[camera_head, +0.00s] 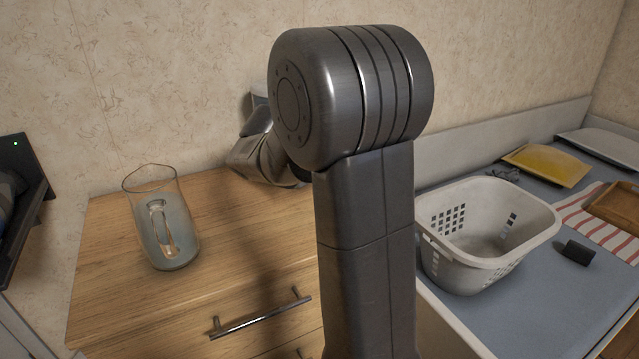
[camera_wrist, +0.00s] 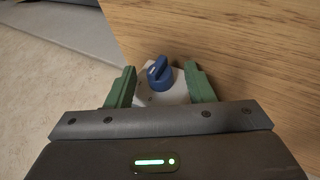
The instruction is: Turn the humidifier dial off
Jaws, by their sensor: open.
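The humidifier dial (camera_wrist: 159,76) is a blue knob with a raised grip ridge and a pale mark, seen in the wrist view. It sits on a small white body (camera_wrist: 178,94), which I take for the humidifier. My gripper (camera_wrist: 160,69) is open, with one green finger to the left of the dial and one to the right. Gaps show between the fingers and the knob, so it is not gripped. Whether the fingers touch the white body, I cannot tell. In the head view my own arm hides the dial and the gripper's fingers.
A wooden cabinet top (camera_head: 105,262) carries a glass pitcher (camera_head: 163,220) at left. A white laundry basket (camera_head: 480,240) stands at right on a blue-grey surface (camera_head: 545,300), near a dark block (camera_head: 577,252) and a yellow item (camera_head: 545,165). The patterned wall (camera_head: 190,80) is close behind.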

